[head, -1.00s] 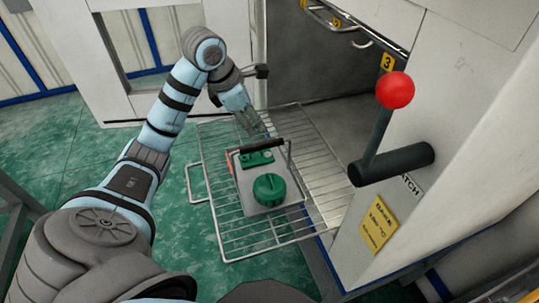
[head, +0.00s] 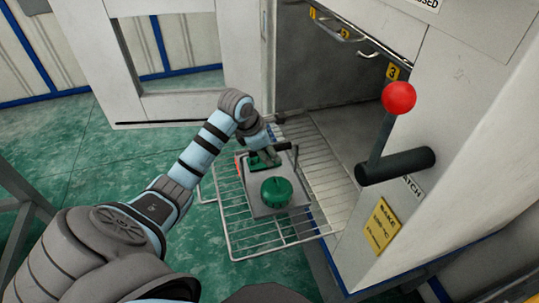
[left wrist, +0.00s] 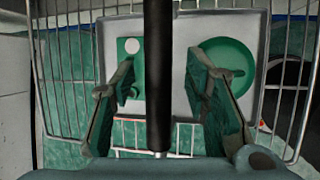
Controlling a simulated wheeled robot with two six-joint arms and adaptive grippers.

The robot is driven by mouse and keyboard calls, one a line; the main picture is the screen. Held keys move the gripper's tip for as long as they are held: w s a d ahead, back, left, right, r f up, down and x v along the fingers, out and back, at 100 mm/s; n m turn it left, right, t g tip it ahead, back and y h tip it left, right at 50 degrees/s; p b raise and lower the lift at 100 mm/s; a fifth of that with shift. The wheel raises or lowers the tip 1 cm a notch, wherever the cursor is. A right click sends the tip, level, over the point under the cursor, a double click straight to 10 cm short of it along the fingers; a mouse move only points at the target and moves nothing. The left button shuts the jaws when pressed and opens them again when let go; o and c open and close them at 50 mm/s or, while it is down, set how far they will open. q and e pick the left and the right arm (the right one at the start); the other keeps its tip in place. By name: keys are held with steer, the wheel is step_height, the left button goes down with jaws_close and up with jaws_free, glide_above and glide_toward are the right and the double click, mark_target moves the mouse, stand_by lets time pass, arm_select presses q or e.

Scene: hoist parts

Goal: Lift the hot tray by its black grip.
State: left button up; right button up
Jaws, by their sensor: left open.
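The hot tray (head: 262,207) is a grey square plate carrying a green knob (head: 276,191) and a flat green block. It rests on a wire rack that sticks out of an oven. In the head view my gripper hides most of the grip. My left gripper (head: 264,157) is over the far side of the tray, pointing down. In the left wrist view its open fingers (left wrist: 160,65) stand on either side of the bar, with gaps. My right gripper is not in view.
The wire rack (head: 243,241) extends from the open oven chamber (head: 325,85). At the right, a lever with a red ball (head: 398,97) juts from the oven front above a yellow label (head: 380,224). An open white door (head: 165,109) stands behind my left arm.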

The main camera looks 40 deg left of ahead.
arm_select(q)
steer(key=shift+w+f, duration=0.1)
steer(key=shift+f, duration=0.25)
steer(key=shift+r, duration=0.1)
jaws_close()
stand_by(0.3)
